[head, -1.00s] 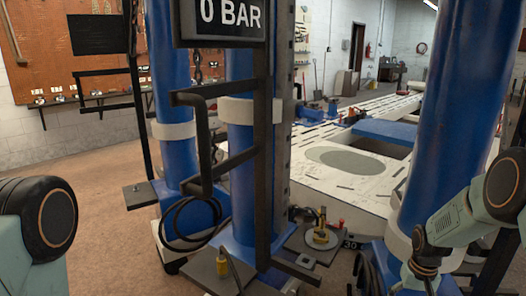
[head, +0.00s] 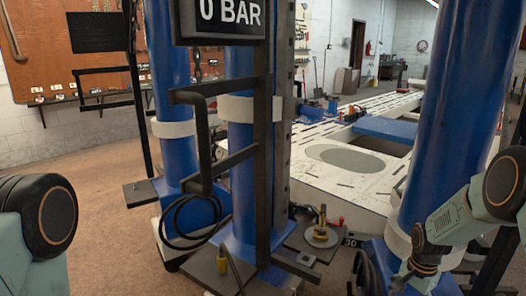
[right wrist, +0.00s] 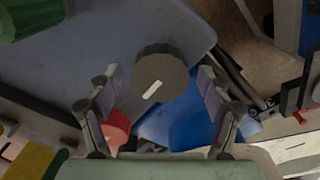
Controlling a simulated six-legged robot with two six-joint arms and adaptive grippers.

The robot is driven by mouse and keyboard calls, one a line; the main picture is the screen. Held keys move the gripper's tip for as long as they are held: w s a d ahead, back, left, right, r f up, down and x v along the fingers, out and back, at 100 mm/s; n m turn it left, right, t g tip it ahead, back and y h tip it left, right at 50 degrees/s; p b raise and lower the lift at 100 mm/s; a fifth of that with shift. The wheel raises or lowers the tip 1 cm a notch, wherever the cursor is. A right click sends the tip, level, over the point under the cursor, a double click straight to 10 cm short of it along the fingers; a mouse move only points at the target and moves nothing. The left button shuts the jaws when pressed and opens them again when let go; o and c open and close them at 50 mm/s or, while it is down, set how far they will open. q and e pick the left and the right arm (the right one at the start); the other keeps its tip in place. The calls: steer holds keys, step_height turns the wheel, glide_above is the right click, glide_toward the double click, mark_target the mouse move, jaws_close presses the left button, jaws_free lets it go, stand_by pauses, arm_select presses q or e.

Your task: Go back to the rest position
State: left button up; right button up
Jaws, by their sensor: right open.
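My right gripper (right wrist: 160,82) is open in the right wrist view, its two fingers spread apart with nothing held between them. A dark grey round knob or cylinder with a pale mark (right wrist: 160,78) shows beyond the gap between the fingers; I cannot tell its distance. In the head view my right arm (head: 455,225) comes in at the right edge, with its wrist low in front of the right blue column. My left arm shows only as a rounded joint (head: 38,220) at the left edge; its gripper is outside the picture.
Blue columns (head: 445,120) stand close in front, with a black bracket frame (head: 262,150) and a "0 BAR" sign (head: 230,14). A yellow-topped fitting (head: 320,235) sits low between them. A white slotted bench (head: 310,172) lies behind. Open floor shows at the left.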

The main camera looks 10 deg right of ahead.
steer(key=m+b, duration=0.1)
steer(key=m, duration=0.2)
steer(key=shift+f+m, duration=0.1)
steer(key=shift+m, duration=0.3)
steer(key=m+b, duration=0.2)
steer(key=m, duration=0.2)
steer(key=shift+b, duration=0.3)
steer(key=shift+m, duration=0.3)
steer(key=shift+a, duration=0.1)
